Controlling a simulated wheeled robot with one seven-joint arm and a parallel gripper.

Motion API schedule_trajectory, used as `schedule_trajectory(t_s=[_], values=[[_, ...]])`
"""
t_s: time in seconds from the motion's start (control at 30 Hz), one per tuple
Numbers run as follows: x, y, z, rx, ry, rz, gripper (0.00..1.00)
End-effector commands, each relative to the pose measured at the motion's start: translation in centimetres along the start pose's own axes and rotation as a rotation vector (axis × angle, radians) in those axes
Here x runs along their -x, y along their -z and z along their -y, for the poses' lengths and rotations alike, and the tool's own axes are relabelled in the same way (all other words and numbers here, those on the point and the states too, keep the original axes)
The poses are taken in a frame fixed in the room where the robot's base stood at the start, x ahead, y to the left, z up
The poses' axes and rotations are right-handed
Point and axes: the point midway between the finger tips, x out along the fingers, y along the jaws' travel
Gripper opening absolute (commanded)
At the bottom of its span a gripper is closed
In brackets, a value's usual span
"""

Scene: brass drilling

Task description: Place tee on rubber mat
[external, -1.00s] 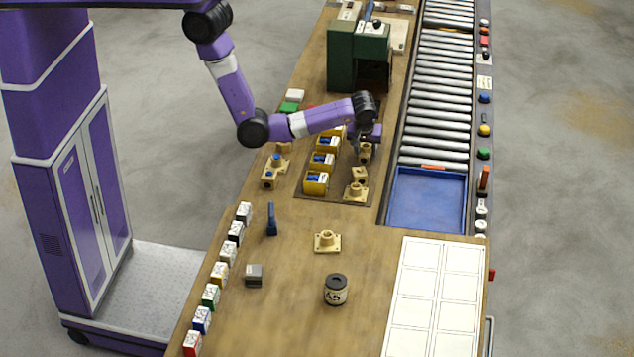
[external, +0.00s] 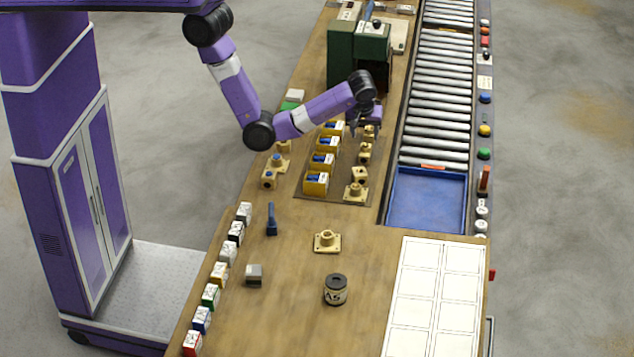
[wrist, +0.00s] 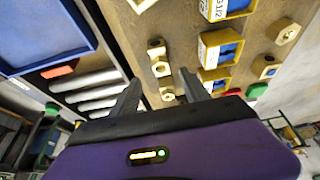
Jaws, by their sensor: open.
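The fitting nearest my gripper (external: 369,132) stands at the mat's far end; I cannot tell for sure which fitting is the tee. My gripper (external: 364,124) is open and empty above that far end. In the wrist view, the two dark fingers (wrist: 160,78) are spread apart, with a small brass fitting (wrist: 167,93) seen between them and two more beyond. The fingers touch no fitting that I can see.
Yellow bins with blue contents (external: 316,183) stand on the mat's left side. A green machine (external: 357,48) stands behind my gripper. A roller conveyor (external: 435,110) and blue tray (external: 428,200) lie to the right. Other brass fittings (external: 269,180) sit left of the mat.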

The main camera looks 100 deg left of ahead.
Motion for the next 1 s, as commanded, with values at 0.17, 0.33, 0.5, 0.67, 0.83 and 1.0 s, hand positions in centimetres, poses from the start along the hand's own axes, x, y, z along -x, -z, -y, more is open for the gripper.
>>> schedule_trajectory(t_s=[0.17, 0.33, 0.5, 0.67, 0.83, 1.0], values=[[1.9, 0.1, 0.0, -0.002, 0.002, 0.0, 0.54], [2.1, 0.0, 0.1, -0.001, 0.003, 0.0, 0.54], [2.1, 0.0, 0.1, 0.0, 0.003, 0.0, 0.54], [2.1, 0.0, 0.0, 0.0, 0.002, 0.0, 0.54], [2.1, 0.0, 0.0, 0.0, 0.002, 0.0, 0.54], [2.1, 0.6, -1.2, -0.066, -0.049, -0.024, 0.54]])
